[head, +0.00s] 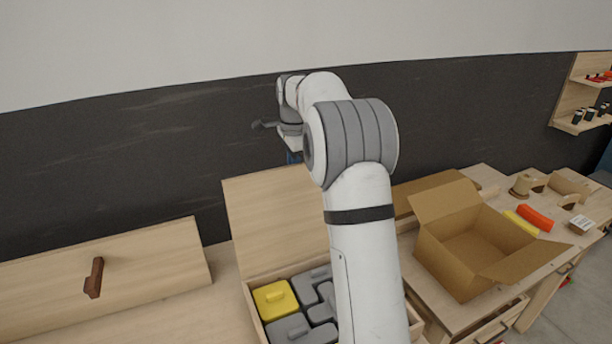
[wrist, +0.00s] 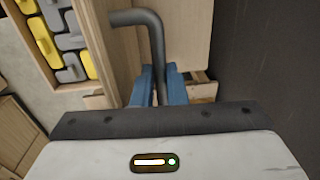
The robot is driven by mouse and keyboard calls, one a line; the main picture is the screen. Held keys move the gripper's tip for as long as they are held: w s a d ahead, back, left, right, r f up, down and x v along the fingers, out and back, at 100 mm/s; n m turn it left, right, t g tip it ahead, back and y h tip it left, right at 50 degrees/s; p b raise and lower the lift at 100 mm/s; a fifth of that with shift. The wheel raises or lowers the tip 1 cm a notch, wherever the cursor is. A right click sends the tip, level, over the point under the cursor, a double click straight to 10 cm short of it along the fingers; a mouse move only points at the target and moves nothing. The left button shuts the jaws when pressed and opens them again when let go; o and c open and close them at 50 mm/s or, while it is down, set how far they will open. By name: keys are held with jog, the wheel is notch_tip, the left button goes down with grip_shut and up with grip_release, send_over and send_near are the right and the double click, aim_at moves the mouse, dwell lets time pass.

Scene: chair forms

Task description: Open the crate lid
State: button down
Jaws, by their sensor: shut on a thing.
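The wooden crate (head: 253,312) stands on the bench, with a yellow lidded block (head: 274,299) and several grey ones inside. Its pale lid (head: 270,215) stands raised at the back edge, so the crate is open. My gripper (head: 293,157) is at the lid's top edge, partly hidden behind my arm. In the wrist view its blue fingers (wrist: 157,86) are shut on a dark bent rod (wrist: 155,45), which curves left at its far end. The rod lies over a pale wooden panel (wrist: 187,40). Whether it is fixed to the lid I cannot tell.
A wooden panel with a brown handle (head: 94,278) is at left. An open cardboard box (head: 450,262) stands right of my arm, with yellow and red blocks (head: 535,218) beyond. The dark wall (head: 130,150) is close behind. Shelves (head: 580,95) hang at far right.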

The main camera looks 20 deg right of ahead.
jog(key=w, duration=0.1)
jog(key=w+f, duration=0.2)
jog(key=w, duration=0.1)
jog(key=shift+w+a, duration=0.1)
jog(key=shift+a, duration=0.2)
jog(key=shift+w+r, duration=0.2)
jog(key=shift+r, duration=0.05)
jog(key=c, duration=1.8)
grip_release()
jog(key=shift+o, duration=1.3)
jog(key=shift+w+f, duration=0.4)
jog(key=shift+w, duration=0.2)
jog(key=shift+o, duration=0.4)
jog(key=shift+r, duration=0.15)
